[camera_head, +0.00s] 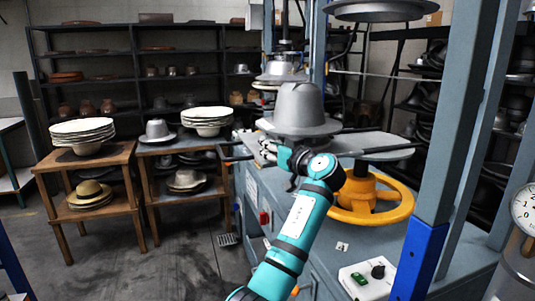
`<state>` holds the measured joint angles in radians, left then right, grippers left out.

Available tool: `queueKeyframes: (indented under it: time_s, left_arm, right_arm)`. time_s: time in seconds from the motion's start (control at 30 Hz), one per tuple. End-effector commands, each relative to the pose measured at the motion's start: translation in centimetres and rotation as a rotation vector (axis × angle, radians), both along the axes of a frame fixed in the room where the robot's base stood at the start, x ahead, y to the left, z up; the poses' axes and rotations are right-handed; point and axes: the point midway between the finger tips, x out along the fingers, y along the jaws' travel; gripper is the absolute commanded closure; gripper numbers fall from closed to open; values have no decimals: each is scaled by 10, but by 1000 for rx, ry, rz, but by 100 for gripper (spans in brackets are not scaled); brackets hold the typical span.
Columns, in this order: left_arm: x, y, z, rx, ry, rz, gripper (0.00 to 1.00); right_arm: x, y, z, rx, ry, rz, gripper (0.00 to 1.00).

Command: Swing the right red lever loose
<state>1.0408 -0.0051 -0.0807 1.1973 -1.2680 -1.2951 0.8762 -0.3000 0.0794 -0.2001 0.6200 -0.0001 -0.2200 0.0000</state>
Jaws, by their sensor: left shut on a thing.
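My left gripper (267,148) is at the front left edge of the blue press, just below the brim of a grey metal hat form (302,108). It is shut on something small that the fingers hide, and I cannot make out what. My teal left arm rises to it from the bottom. I see no clear red lever at the gripper. A small red part (264,218) shows low on the side of the press, and I cannot tell if it is a lever. My right gripper is not in view.
A yellow handwheel (374,199) sits right of my arm. A blue-grey post (452,130) and a control box (367,280) stand at the right. Wooden tables (92,161) with hats stand at the left. The floor (190,262) between is open.

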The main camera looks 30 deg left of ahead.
Motion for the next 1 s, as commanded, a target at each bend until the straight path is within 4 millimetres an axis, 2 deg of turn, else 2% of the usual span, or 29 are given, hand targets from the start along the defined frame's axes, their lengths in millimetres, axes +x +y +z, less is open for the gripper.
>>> queueKeyframes:
  time_s: [0.03, 0.5, 0.53, 0.77, 1.0]
  left_arm:
    - [1, -4, -7, -10, 9, 4, 100]
    - [2, -4, -7, -12, 9, 15, 100]
    - [2, -4, -7, -12, 9, 15, 88]
    - [1, -2, -5, -8, 6, 16, 58]
    - [1, -1, -3, -6, 3, 17, 57]
  right_arm:
    - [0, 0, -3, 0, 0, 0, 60]
    - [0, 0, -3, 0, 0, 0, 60]
    - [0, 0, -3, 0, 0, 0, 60]
    - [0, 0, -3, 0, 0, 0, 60]
    - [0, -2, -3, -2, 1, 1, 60]
